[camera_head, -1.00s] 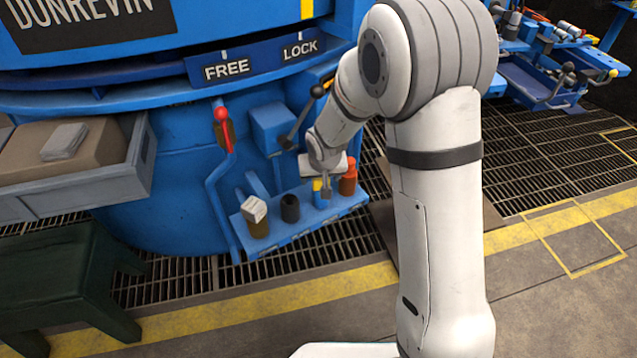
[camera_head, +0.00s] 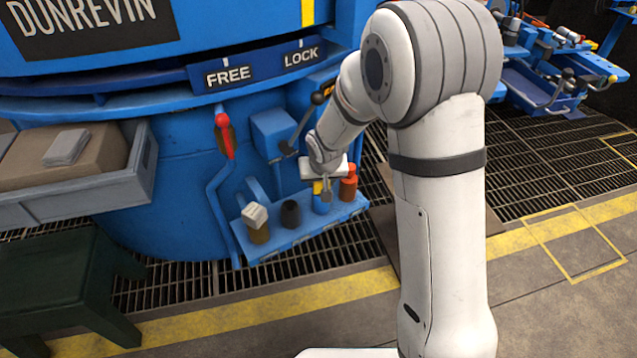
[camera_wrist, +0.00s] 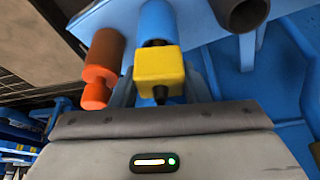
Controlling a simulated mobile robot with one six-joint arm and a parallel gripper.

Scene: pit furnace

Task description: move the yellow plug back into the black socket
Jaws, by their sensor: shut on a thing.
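The yellow plug (camera_head: 318,187) is between the fingers of my gripper (camera_head: 326,190), which is shut on it. It is at the mouth of the blue socket (camera_head: 321,206); I cannot tell whether it is fully clear of it. In the wrist view the yellow plug (camera_wrist: 160,68) covers part of the blue socket (camera_wrist: 157,20), and a bit of that socket's rim shows behind it. The black socket (camera_head: 290,214) stands just left of the blue one, upright with nothing in it. It also shows in the wrist view (camera_wrist: 240,12) at the top right.
A red-orange plug (camera_head: 349,184) stands close at the right of my gripper. A white plug (camera_head: 255,214) sits on a brown socket at the shelf's left end. A lever (camera_head: 300,125) slants just left of my wrist. The blue shelf (camera_head: 290,238) carries all the sockets.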

